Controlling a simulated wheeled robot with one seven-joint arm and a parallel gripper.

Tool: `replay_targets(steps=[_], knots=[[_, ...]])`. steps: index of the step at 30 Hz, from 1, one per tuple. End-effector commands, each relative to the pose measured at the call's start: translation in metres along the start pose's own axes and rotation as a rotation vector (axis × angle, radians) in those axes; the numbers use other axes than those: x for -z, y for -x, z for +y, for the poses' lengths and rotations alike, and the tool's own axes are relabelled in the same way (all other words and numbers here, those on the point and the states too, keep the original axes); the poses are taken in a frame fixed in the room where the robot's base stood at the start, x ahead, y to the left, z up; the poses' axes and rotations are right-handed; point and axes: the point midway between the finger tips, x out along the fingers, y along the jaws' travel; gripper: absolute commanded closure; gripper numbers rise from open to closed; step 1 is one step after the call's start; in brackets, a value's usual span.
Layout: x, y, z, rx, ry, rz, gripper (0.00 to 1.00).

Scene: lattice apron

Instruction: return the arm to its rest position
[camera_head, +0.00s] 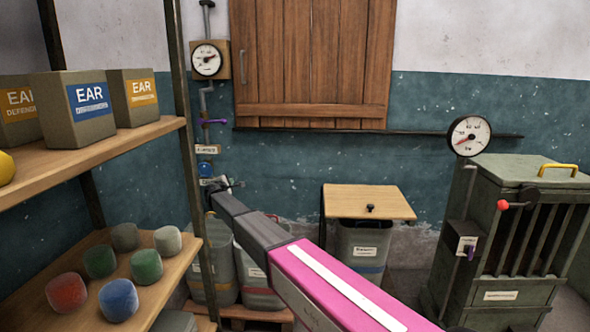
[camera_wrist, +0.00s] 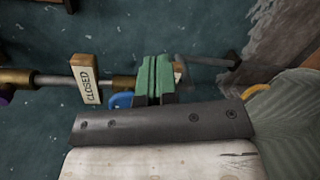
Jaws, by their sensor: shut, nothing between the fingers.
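My arm (camera_head: 330,285), with a magenta link and grey links, reaches from the lower right of the head view to the wall pipe at the left. My gripper (camera_head: 222,184) is at its far end, small and partly hidden by my wrist. In the wrist view its green finger pads (camera_wrist: 156,78) are together with nothing between them. A blue handle part (camera_wrist: 121,100) shows just left of the fingers; I cannot tell whether they touch it. A tag reading CLOSED (camera_wrist: 86,80) hangs on the pipe to the left.
A shelf (camera_head: 110,157) with EAR boxes and several coloured lumps stands at the left, close to my arm. Bins (camera_head: 258,285) stand below my forearm. A lidded bin (camera_head: 362,245) and a green cabinet (camera_head: 505,235) stand to the right. A gauge (camera_head: 207,60) tops the pipe.

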Motion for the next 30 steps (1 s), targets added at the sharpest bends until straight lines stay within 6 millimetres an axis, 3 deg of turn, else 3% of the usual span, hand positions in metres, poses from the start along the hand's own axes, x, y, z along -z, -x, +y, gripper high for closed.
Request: replay_targets(steps=[1, 8, 14, 17, 23, 30], knots=[[-0.034, 0.004, -0.026, 0.052, -0.044, -0.025, 1.00], [-0.144, 0.015, -0.130, 0.290, -0.268, -0.134, 1.00], [-0.234, 0.048, -0.219, 0.506, -0.475, -0.249, 1.00], [-0.277, 0.074, -0.264, 0.620, -0.585, -0.312, 1.00], [-0.353, 0.144, -0.344, 0.859, -0.822, -0.452, 1.00], [-0.423, 0.259, -0.419, 1.170, -1.138, -0.634, 1.00]])
